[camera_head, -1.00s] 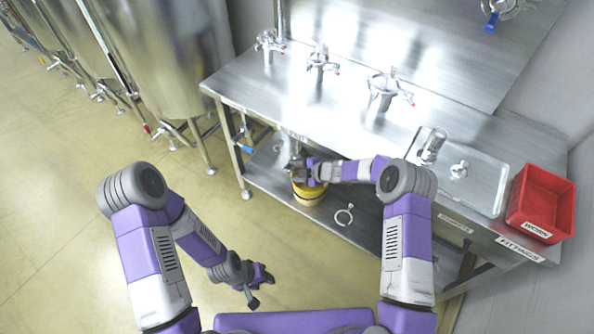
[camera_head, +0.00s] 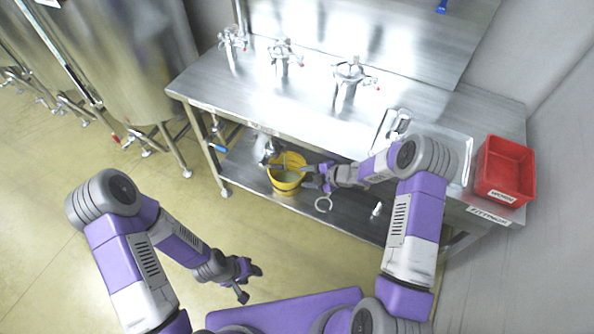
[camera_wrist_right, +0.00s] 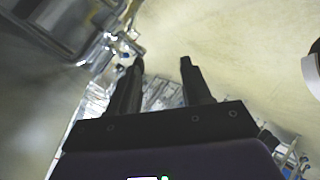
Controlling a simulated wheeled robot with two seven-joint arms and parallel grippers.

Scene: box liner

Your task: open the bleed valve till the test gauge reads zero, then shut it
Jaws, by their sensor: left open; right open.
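No gauge face can be read, and I cannot tell which fitting is the bleed valve. Several metal valve fittings with small red tips stand on the steel bench, one at its middle (camera_head: 352,75). A blue-handled valve (camera_head: 217,149) shows below the bench's left end. A shiny metal fitting (camera_head: 265,148) hangs under the bench, just above a yellow bucket (camera_head: 287,183). My right gripper (camera_head: 308,176) is open beside the bucket's right side. In the right wrist view its open fingers (camera_wrist_right: 161,63) are empty, with a metal fitting (camera_wrist_right: 124,42) near the left fingertip. My left gripper (camera_head: 250,283) is open over the floor.
A metal ring clamp (camera_head: 323,203) and a small fitting (camera_head: 376,209) lie on the lower shelf. A red bin (camera_head: 505,170) and a steel tray (camera_head: 458,150) sit at the bench's right end. Steel tanks (camera_head: 125,60) stand at left. The floor at left is clear.

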